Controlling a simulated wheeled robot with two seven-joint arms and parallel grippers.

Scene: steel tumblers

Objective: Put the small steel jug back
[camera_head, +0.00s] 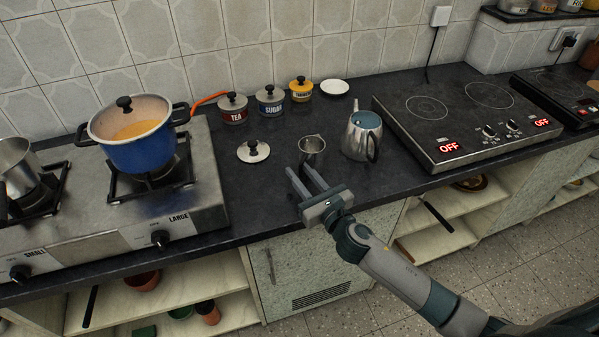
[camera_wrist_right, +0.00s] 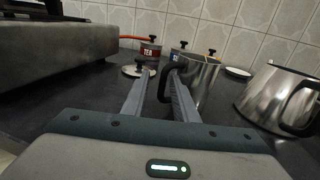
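The small steel jug (camera_head: 311,147) stands upright on the dark counter, left of the kettle. In the right wrist view the jug (camera_wrist_right: 204,82) shows its dark handle (camera_wrist_right: 164,88) turned towards my right gripper. My right gripper (camera_head: 298,168) is open, low over the counter just in front of the jug. In the right wrist view the fingers (camera_wrist_right: 160,78) point at the handle, which appears between them near the right finger. I cannot tell whether they touch it. My left gripper is not in view.
A steel kettle (camera_head: 357,142) stands close right of the jug. A loose lid (camera_head: 253,152) lies to its left. Labelled tins (camera_head: 270,103) and a white saucer (camera_head: 335,87) are behind. A blue pot (camera_head: 140,150) sits on the gas stove; an electric hob (camera_head: 450,105) is at right.

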